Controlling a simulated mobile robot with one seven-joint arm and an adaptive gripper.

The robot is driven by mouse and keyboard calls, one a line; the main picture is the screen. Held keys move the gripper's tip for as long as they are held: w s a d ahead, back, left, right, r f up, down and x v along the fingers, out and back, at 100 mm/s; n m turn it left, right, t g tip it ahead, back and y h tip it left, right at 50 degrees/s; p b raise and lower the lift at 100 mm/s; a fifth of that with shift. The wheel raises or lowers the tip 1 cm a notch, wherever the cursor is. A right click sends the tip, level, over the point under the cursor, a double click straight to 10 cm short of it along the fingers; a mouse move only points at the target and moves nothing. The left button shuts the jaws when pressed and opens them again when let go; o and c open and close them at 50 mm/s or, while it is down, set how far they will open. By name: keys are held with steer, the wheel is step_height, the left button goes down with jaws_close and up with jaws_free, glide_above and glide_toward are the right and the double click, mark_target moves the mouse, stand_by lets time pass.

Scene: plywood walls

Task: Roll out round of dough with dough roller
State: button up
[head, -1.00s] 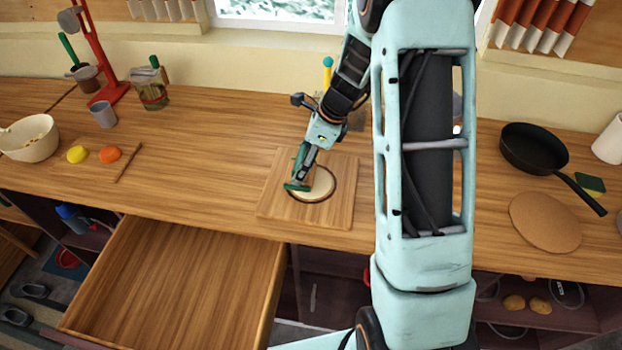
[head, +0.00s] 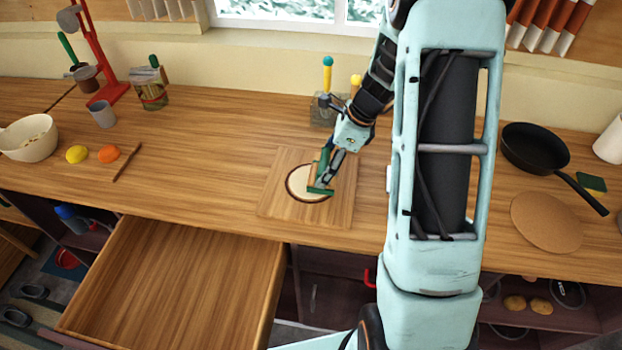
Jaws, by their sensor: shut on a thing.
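In the head view, the round of dough (head: 300,181) is a pale flat disc inside a dark ring on a square wooden board (head: 277,208). The green dough roller (head: 321,191) is at the right part of the dough. My gripper (head: 325,176) is shut on the roller from above, with the arm coming down from the upper right. The roller and gripper hide the right part of the disc. Whether the roller presses on the dough cannot be told.
An open empty drawer (head: 175,285) juts out below the counter at front left. A bowl (head: 28,138), yellow (head: 77,154) and orange (head: 108,153) items lie left. A black pan (head: 534,148) and a round brown mat (head: 546,221) are right. The counter around the board is clear.

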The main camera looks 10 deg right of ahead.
mark_target(313, 173)
steer(key=shift+w+a+f+p, duration=0.15)
steer(key=shift+w+a, duration=0.25)
steer(key=shift+a, duration=0.6)
steer(key=shift+w+a+r+p, duration=0.1)
steer(key=shift+w+a+p, duration=0.25)
steer(key=shift+a, duration=0.7)
steer(key=shift+w+a+f+p, duration=0.1)
steer(key=shift+w+a, duration=0.4)
steer(key=shift+a, duration=0.5)
steer(key=shift+s+d, duration=0.35)
steer(key=shift+d, duration=0.45)
steer(key=shift+s+d, duration=0.35)
steer(key=shift+d, duration=0.45)
steer(key=shift+s+d+b, duration=0.2)
steer(key=shift+s+d, duration=0.1)
steer(key=shift+d, duration=0.55)
steer(key=shift+s+d+b, duration=0.15)
steer(key=shift+s+d, duration=0.15)
steer(key=shift+d, duration=0.5)
